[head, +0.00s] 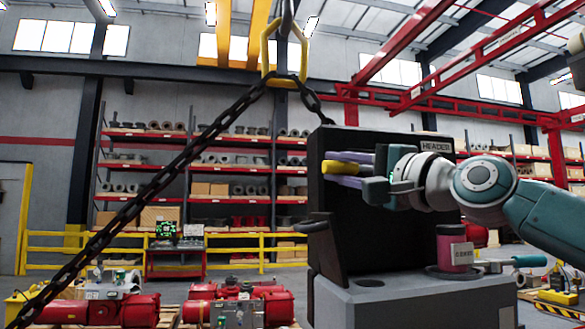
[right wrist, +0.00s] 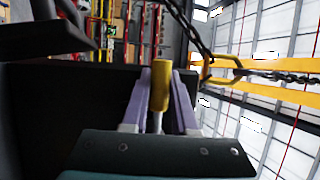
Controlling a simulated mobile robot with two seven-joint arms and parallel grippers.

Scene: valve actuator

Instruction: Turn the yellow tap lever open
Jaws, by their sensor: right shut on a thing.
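The yellow tap lever (head: 341,168) sticks out to the left in front of the dark panel of the unit marked HEADER (head: 425,205). My right gripper (head: 350,170) comes in from the right and is shut on the lever, with its purple fingers on either side. In the right wrist view the lever's yellow grip (right wrist: 161,85) stands between the two fingers (right wrist: 160,100), with a pale rod below it. The lever's joint to the unit is hidden behind my gripper. My left gripper is not in view.
A pink labelled container (head: 454,248) stands on the grey base (head: 410,300) below my right arm. A black handle (head: 312,224) juts out at the unit's left. A heavy chain (head: 150,195) hangs across the left. Red machines (head: 240,308) stand behind.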

